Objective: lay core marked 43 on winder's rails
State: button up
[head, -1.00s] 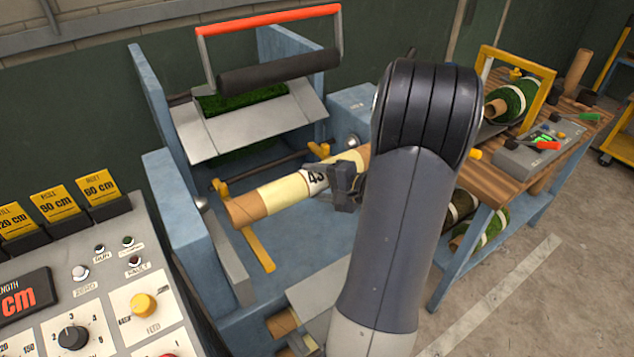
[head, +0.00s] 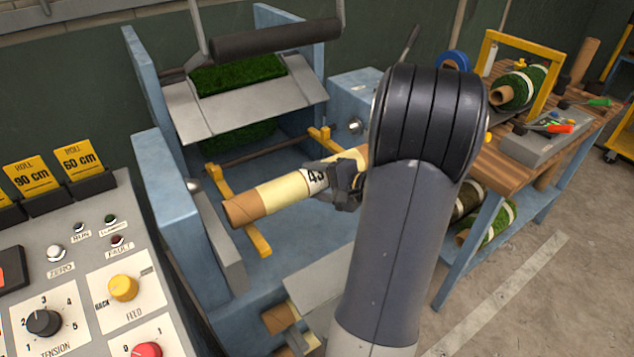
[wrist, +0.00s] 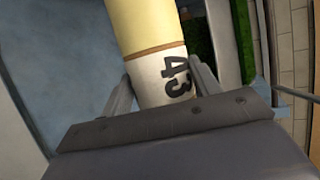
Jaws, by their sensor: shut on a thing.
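The core marked 43 (head: 280,193) is a cardboard tube with a cream wrap and a white band. My gripper (head: 343,185) is shut on it at the white band near the number. The wrist view shows the core (wrist: 152,30) running up between the two fingers of my gripper (wrist: 165,90). The winder's yellow rails (head: 218,180) are inside the blue winder frame (head: 165,190). In the head view the core lies across in front of the rails, its left end overlapping the left one. I cannot tell whether it touches them. My arm hides part of the core's right end.
A grey control panel (head: 95,265) stands at the lower left. Above the winder are a dark roller (head: 275,38) and a grey plate with green turf (head: 240,72). A wooden bench (head: 505,160) with turf rolls is at the right. More cores lie in a holder (head: 285,318) below.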

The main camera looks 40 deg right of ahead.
jog(key=shift+f, duration=0.1)
jog(key=o, duration=1.3)
jog(key=shift+f, duration=0.1)
jog(key=shift+o, duration=0.2)
jog(key=b+v, duration=0.1)
jog(key=v, duration=1)
jog(key=shift+w, duration=0.15)
jog(key=p+x, duration=0.1)
jog(key=x, duration=0.9)
jog(key=shift+a, duration=0.1)
jog(key=shift+w+r+p, duration=0.35)
jog(key=shift+r+p, duration=0.35)
jog(key=shift+p, duration=0.2)
jog(key=shift+s+r+p, duration=0.1)
jog(key=shift+r+p, duration=0.7)
jog(key=shift+p, duration=0.25)
